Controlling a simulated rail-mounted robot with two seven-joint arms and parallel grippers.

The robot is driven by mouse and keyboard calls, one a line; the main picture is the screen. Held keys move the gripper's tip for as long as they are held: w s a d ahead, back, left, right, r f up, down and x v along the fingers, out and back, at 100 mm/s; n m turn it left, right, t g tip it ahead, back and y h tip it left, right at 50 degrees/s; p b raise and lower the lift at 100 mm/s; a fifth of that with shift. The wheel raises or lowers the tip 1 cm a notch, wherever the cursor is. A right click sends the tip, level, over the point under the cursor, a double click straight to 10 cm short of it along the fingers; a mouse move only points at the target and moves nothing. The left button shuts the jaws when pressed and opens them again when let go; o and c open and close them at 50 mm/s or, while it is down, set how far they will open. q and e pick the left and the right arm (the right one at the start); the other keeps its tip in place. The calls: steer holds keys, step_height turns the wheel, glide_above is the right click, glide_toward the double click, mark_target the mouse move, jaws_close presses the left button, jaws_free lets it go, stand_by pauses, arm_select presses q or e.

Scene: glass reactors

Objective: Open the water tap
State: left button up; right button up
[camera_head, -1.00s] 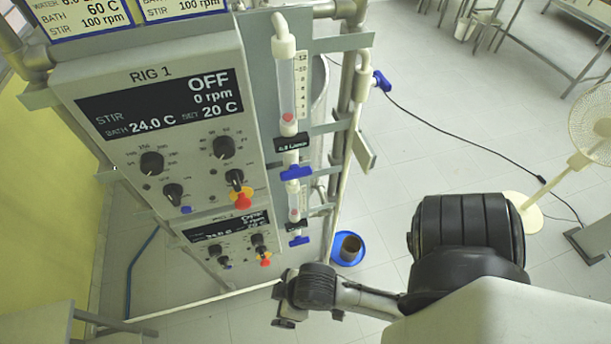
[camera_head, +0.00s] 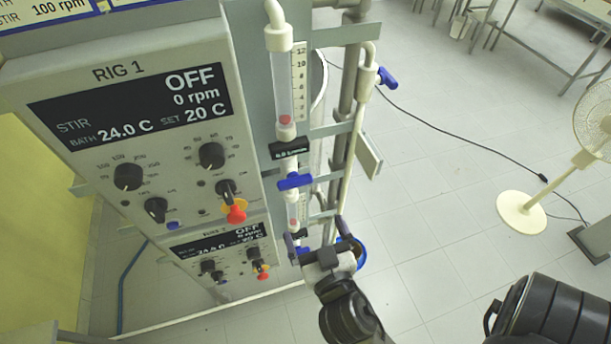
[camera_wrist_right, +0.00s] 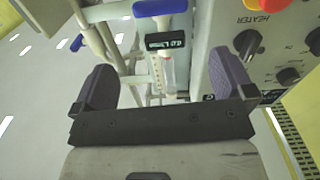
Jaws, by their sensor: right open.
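Several blue tap handles show, and I cannot tell by label which is the water tap. One blue handle (camera_head: 295,181) sits under the upper flow tube (camera_head: 284,88), beside the RIG 1 panel. Another blue handle (camera_head: 387,77) is on the pipe at upper right. A lower blue handle is partly hidden behind my right gripper (camera_head: 318,240). The right gripper is open and empty, in front of the lower flow tube. In the right wrist view, a blue handle (camera_wrist_right: 160,7) lies beyond the spread fingers (camera_wrist_right: 162,65), near a black label (camera_wrist_right: 165,40). My left gripper is not in view.
The RIG 1 panel (camera_head: 130,120), with knobs and a red-yellow knob (camera_head: 236,212), stands left of the tubes. A second panel (camera_head: 225,250) is below. Metal frame posts (camera_head: 350,80) stand close right. A fan (camera_head: 521,210) and cable are on the open floor at right.

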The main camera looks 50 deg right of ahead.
mark_target(295, 179)
steer(key=shift+m, duration=0.3)
steer(key=p+x, duration=0.1)
steer(key=x, duration=1.1)
steer(key=shift+w+d+r+p, duration=0.1)
steer(key=shift+w+d+p, duration=0.05)
steer(key=shift+w+p, duration=0.2)
steer(key=shift+w+d, duration=0.2)
steer(key=shift+w, duration=0.25)
steer(key=shift+c, duration=0.5)
steer(key=c, duration=0.5)
steer(key=shift+c, duration=0.2)
